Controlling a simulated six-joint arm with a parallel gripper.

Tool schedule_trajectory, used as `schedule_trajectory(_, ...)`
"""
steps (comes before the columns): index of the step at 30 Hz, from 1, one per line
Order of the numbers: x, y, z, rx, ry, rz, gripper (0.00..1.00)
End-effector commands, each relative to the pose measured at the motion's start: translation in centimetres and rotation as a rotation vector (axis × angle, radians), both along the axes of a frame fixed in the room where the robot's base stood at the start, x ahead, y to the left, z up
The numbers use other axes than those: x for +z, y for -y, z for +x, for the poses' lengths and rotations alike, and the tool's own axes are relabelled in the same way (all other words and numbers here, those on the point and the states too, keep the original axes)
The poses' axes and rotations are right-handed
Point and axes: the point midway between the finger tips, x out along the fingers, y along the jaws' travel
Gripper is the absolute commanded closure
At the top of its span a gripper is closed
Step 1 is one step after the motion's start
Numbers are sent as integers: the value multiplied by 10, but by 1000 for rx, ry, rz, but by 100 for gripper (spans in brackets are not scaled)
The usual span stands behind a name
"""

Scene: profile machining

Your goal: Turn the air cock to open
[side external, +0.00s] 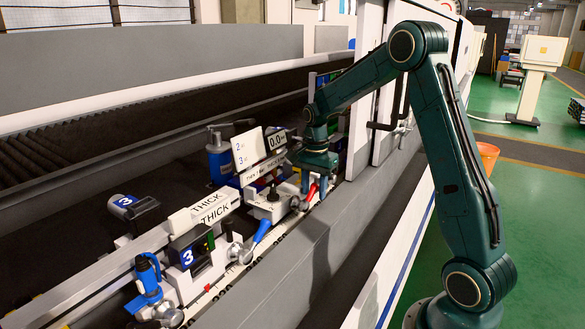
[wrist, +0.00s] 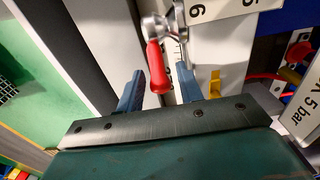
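A lever with a red handle (wrist: 157,68) and a metal pivot (wrist: 158,27) shows in the wrist view; I cannot tell for sure whether it is the air cock. The red handle (side external: 312,192) also shows in the side view, below my gripper (side external: 315,180). In the wrist view my gripper (wrist: 160,76) is open, with one blue-grey finger on each side of the handle's lower end. There are gaps on both sides, wider on the right. How deep the handle sits between the fingers is hard to tell.
A "5 bar" label (wrist: 301,105) and coloured hoses are at right in the wrist view.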

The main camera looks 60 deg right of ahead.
Motion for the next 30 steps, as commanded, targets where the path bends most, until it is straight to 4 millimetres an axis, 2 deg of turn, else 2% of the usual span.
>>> schedule_trajectory(5, 0, 0, 0, 0, 0, 0, 64)
schedule_trajectory(11, 0, 0, 0, 0, -1, 0, 100)
schedule_trajectory(30, 3, -4, 0, 2, -1, -68, 100)
